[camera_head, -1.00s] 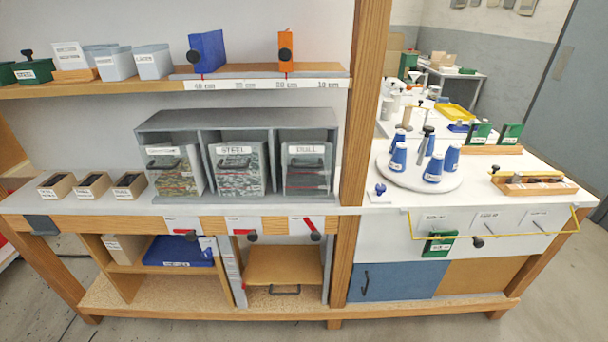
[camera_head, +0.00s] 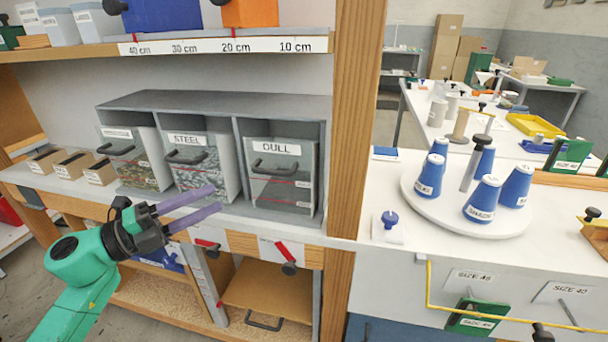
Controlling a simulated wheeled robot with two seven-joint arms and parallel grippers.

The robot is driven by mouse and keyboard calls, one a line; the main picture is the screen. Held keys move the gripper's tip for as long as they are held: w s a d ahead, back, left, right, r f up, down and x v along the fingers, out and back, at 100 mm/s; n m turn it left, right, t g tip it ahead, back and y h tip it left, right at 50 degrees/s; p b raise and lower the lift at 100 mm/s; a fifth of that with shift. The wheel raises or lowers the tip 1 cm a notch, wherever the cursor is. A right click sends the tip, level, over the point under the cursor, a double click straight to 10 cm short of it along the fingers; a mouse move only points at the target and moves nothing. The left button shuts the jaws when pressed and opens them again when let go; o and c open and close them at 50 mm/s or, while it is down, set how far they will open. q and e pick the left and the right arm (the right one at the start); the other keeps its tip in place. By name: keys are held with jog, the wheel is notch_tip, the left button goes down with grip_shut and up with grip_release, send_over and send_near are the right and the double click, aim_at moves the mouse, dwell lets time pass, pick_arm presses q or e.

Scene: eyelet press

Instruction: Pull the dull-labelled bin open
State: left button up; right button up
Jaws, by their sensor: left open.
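The bin labelled DULL (camera_head: 282,185) sits in the right compartment of the grey three-bay cabinet (camera_head: 212,103) on the bench. It has a clear front with a dark handle (camera_head: 276,166) under its label. It appears shut, and its contents are hard to make out. My left gripper (camera_head: 212,201) has purple fingers, held apart and empty. In the picture it lies left of the DULL bin, below the STEEL bin (camera_head: 197,165), not touching the handle. My right gripper is not in view.
Another handled bin (camera_head: 134,161) stands left of the STEEL bin. Small open boxes (camera_head: 72,164) stand further left. A thick wooden post (camera_head: 354,120) rises right of the cabinet. A white turntable with blue cups (camera_head: 484,200) is beyond it.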

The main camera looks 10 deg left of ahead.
aim_at(268, 170)
pick_arm(q)
jog(key=p+x, duration=0.1)
jog(key=x, duration=0.3)
jog(key=p+x, duration=0.1)
jog(key=x, duration=0.3)
jog(key=r+p+x, duration=0.1)
jog(key=p+x, duration=0.1)
jog(key=x, duration=0.2)
jog(key=shift+s+d+r, duration=0.1)
jog(key=shift+d, duration=0.1)
jog(key=shift+w+d, duration=0.25)
jog(key=shift+d, duration=0.05)
grip_shut()
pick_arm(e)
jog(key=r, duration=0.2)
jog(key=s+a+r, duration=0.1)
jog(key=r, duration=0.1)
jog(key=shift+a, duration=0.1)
